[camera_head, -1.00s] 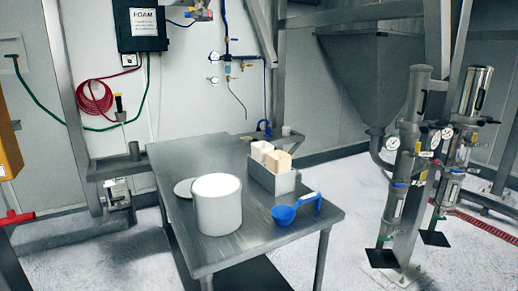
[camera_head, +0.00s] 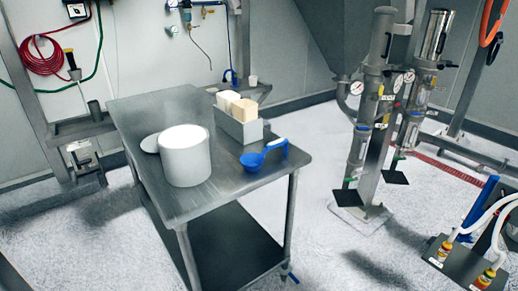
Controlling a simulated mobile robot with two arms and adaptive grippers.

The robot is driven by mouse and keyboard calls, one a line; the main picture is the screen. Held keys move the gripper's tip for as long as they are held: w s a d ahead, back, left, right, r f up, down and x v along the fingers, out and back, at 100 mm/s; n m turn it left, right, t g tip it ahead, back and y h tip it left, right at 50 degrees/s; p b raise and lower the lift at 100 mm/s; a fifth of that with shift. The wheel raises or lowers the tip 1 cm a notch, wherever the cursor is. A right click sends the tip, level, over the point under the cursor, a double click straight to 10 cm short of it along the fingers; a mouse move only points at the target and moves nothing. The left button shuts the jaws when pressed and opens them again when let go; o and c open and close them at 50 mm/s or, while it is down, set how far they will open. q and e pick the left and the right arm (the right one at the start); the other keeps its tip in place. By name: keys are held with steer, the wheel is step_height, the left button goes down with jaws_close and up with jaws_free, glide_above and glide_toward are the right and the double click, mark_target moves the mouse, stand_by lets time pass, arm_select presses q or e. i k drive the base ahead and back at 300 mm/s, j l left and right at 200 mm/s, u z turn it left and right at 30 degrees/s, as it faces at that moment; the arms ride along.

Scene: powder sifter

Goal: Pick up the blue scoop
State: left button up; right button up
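The blue scoop (camera_head: 253,161) lies on the steel table (camera_head: 215,193) near its right edge. Its round bowl is toward the left and its handle runs up to the right. It is apart from the white tub to its left and sits in front of the grey metal box. Neither of my grippers is in view.
A white tub (camera_head: 185,158) stands on the table with a round white lid (camera_head: 151,143) beside it. A grey metal box (camera_head: 240,130) holds pale blocks. Steel cylinders with gauges (camera_head: 372,110) stand to the right. A hose stand (camera_head: 462,262) is at lower right. Floor before the table is clear.

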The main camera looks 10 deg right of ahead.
mark_target(251, 163)
steer(key=i+l+u, duration=0.2)
steer(key=i+l, duration=0.3)
steer(key=i, duration=0.2)
steer(key=i+l+u, duration=0.25)
steer(key=i+l, duration=0.35)
steer(key=i, duration=0.1)
